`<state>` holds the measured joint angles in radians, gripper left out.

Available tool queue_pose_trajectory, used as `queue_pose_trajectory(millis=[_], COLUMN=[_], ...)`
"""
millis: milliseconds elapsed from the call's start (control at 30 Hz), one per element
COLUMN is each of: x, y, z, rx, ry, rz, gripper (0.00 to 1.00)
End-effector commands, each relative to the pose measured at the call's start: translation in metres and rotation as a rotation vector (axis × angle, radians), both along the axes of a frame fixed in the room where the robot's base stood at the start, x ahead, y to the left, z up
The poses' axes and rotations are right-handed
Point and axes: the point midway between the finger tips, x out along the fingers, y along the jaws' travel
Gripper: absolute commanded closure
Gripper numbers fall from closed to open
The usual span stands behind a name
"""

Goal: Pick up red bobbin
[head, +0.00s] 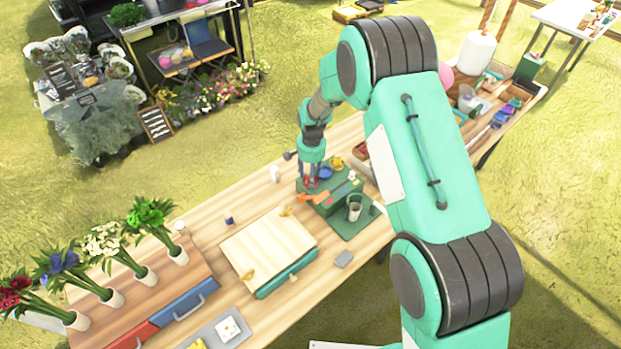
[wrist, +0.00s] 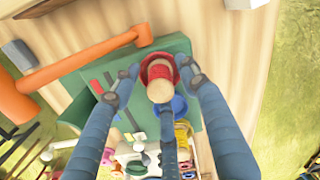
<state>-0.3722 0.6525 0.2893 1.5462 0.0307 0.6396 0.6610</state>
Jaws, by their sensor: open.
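The red bobbin (wrist: 158,67) stands near the edge of a green box in the wrist view, with a pale wooden core end toward the camera. My gripper (wrist: 159,72) is open, with one fingertip on either side of the bobbin. Whether the fingertips touch it I cannot tell. In the head view my gripper (head: 311,179) points down over the green box (head: 335,196), and only a little red of the bobbin shows between the fingers.
A blue bobbin (head: 326,173) and a yellow one (head: 337,161) stand close beside the red one. An orange tool (wrist: 85,57) lies at the box's edge. A wooden-topped case (head: 268,247) and flower vases (head: 145,275) are to the left on the table.

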Motion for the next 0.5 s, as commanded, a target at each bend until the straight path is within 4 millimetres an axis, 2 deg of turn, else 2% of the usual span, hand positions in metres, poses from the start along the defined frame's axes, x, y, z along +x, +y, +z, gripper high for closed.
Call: queue_pose_trajectory(millis=[467,500], x=[0.0002,0.0002], y=[0.0001,0.0001], z=[0.0005,0.0005], rx=[0.000,0.000], ry=[0.000,0.000], rz=[0.000,0.000], gripper=[0.56,0.62])
